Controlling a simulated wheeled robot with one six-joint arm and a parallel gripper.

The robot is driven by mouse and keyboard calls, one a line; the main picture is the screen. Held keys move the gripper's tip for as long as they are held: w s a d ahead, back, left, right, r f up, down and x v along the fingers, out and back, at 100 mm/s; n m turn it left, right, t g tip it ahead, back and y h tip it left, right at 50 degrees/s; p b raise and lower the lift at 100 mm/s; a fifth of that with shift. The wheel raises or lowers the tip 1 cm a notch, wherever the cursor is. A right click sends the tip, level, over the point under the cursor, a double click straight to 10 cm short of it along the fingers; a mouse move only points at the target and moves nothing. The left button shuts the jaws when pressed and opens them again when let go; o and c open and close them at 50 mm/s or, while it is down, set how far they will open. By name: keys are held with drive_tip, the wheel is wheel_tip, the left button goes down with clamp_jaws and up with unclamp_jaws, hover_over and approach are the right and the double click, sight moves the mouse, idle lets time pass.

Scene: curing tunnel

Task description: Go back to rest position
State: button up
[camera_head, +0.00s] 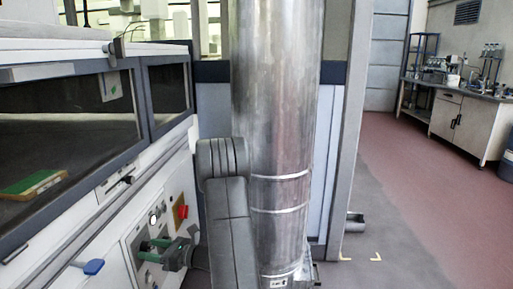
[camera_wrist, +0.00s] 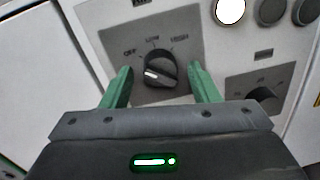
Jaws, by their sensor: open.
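My gripper (camera_wrist: 160,82) is open, with its two green fingers on either side of a dark rotary knob (camera_wrist: 160,70) in the wrist view. The knob sits on a grey plate marked OFF, LOW and HIGH, and its white mark points to the left, toward the OFF side. In the head view my gripper (camera_head: 155,249) is at the control panel (camera_head: 133,231) on the front of the white machine, low at the left. The knob is not clear there.
A red switch (camera_head: 182,211) and a lit white button (camera_head: 153,220) are near my gripper. A blue handle (camera_head: 93,267) sticks out at lower left. A second knob (camera_wrist: 263,97) is at the right in the wrist view. Open floor (camera_head: 430,215) lies to the right, before a lab bench (camera_head: 462,122).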

drive_tip(key=m+p, duration=0.3)
drive_tip(key=shift+r+m, duration=0.25)
drive_tip(key=shift+m, duration=0.15)
drive_tip(key=shift+f+m+p, duration=0.15)
drive_tip(key=shift+m+p, duration=0.45)
drive_tip(key=shift+m, duration=0.2)
